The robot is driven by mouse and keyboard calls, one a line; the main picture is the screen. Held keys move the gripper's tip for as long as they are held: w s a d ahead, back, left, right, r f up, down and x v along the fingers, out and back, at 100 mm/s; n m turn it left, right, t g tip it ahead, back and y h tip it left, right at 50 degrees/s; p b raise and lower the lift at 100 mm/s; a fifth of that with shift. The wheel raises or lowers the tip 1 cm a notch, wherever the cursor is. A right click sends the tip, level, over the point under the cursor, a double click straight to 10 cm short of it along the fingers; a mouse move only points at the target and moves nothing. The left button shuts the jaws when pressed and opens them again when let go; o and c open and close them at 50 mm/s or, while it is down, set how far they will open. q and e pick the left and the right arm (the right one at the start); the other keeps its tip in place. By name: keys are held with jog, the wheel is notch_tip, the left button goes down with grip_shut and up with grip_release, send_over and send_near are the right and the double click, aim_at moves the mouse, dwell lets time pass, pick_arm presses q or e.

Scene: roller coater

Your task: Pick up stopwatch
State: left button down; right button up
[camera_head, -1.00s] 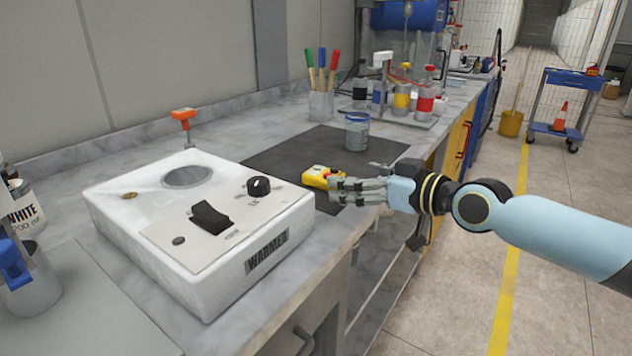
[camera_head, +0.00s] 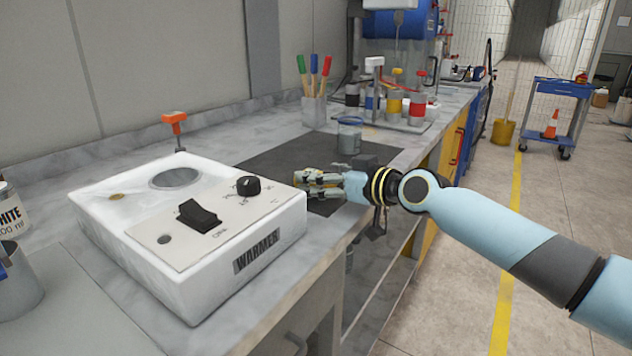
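My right gripper (camera_head: 318,183) is low over the near edge of the dark mat (camera_head: 285,157), just right of the warmer. Its fingers reach left over the spot of the yellow stopwatch (camera_head: 322,178). Only small bits of yellow show between the fingers, and the rest of the stopwatch is hidden. I cannot tell whether the fingers are closed on it or only around it. My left gripper is not in view.
The white warmer (camera_head: 255,220) with knob and switch stands close on the left. A glass jar (camera_head: 349,138) stands on the mat behind the gripper. The counter's front edge runs below my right arm.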

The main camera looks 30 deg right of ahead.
jog(key=c, duration=1.1)
